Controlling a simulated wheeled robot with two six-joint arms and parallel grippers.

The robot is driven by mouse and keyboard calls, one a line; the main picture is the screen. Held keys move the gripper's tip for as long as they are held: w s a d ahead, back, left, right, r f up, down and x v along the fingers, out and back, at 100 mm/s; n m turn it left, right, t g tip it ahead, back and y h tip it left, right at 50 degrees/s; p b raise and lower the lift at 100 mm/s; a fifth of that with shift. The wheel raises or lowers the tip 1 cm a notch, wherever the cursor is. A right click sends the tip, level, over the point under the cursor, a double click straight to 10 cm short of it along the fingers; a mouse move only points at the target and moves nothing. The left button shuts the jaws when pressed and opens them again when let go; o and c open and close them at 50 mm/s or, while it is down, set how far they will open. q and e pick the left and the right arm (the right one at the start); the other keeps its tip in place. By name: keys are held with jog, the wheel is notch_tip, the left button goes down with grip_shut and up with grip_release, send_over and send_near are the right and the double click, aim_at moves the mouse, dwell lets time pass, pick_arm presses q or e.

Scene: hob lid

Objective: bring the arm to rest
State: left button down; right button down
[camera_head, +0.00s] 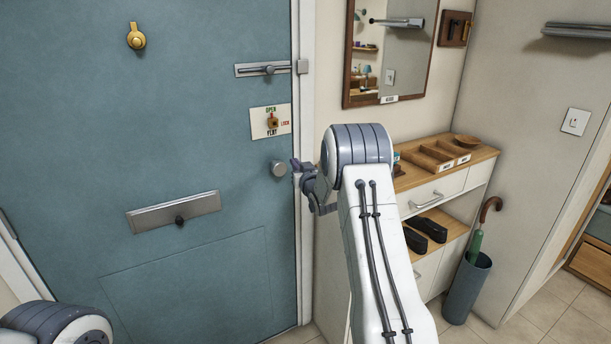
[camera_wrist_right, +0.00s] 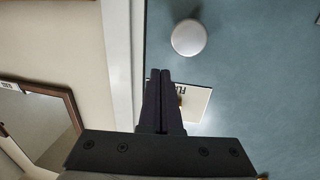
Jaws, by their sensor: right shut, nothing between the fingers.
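My right arm rises in the middle of the head view. Its gripper (camera_head: 303,172) is close in front of the blue door's right edge, beside the round door knob (camera_head: 278,169). In the right wrist view the two dark fingers (camera_wrist_right: 160,76) are together with nothing between them. The knob (camera_wrist_right: 188,38) shows apart from the fingertips, and the fingers partly cover the white lock plate (camera_wrist_right: 197,100). Of my left arm only a rounded part shows at the lower left of the head view; its gripper is out of view.
The blue door (camera_head: 70,120) carries a slide bolt (camera_head: 262,69), an open/lock plate (camera_head: 284,112) and a letter slot (camera_head: 174,212). A mirror (camera_head: 347,75) hangs on the wall. A wooden-topped cabinet (camera_head: 415,178) and an umbrella stand (camera_head: 466,290) are to the right of my right arm.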

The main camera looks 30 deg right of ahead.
jog(key=s, duration=0.5)
jog(key=shift+s+b, duration=0.1)
jog(key=shift+b, duration=0.3)
